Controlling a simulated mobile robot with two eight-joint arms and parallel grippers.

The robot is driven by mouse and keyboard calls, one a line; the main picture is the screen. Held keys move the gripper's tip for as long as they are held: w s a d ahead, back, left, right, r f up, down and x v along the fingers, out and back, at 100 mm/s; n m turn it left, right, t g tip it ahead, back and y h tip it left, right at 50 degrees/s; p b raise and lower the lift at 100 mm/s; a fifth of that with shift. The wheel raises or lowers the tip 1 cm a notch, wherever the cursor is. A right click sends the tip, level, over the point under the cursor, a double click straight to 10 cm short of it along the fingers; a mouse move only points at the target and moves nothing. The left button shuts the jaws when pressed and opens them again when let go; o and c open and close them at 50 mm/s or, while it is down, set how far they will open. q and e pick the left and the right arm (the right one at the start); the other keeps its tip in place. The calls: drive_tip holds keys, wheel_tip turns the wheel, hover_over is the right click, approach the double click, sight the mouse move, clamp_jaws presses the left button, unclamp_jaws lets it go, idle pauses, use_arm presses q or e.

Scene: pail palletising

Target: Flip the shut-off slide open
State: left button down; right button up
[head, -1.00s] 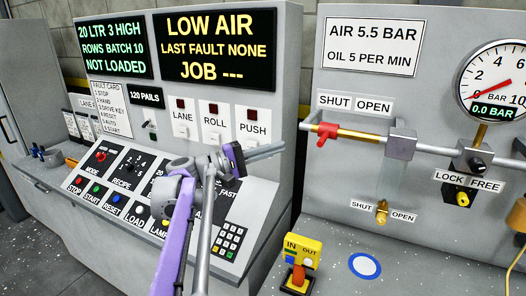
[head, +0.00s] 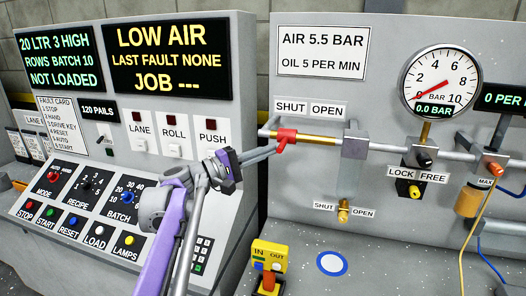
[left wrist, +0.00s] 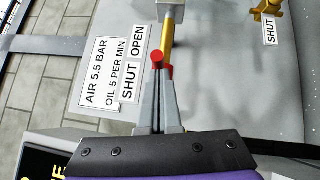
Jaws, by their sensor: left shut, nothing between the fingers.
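The red shut-off slide (head: 286,136) sits on a brass rod (head: 318,138) below the SHUT label (head: 290,107), at the SHUT end. The OPEN label (head: 327,110) is to its right. My left gripper (head: 272,150) is shut and empty, with its fingertips at the left side of the slide. In the left wrist view the shut fingers (left wrist: 158,100) point at the red slide (left wrist: 158,58), which is just beyond the tips. I cannot tell whether they touch. My right gripper is not in view.
A pressure gauge (head: 440,82) reading 0.0 bar stands right of the slide. A LOCK/FREE knob (head: 413,191) and a small brass SHUT/OPEN valve (head: 343,211) are below the pipe. The sloped button panel (head: 75,205) is at left.

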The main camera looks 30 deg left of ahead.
use_arm(q)
drive_tip(key=w+d+p, duration=0.1)
drive_tip(key=w+d, duration=0.1)
drive_tip(key=d, duration=0.6)
drive_tip(key=shift+d+p, duration=0.4)
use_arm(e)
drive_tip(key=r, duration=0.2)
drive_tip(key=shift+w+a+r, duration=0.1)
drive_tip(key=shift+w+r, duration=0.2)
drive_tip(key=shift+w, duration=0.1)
use_arm(q)
drive_tip(key=shift+a, duration=0.1)
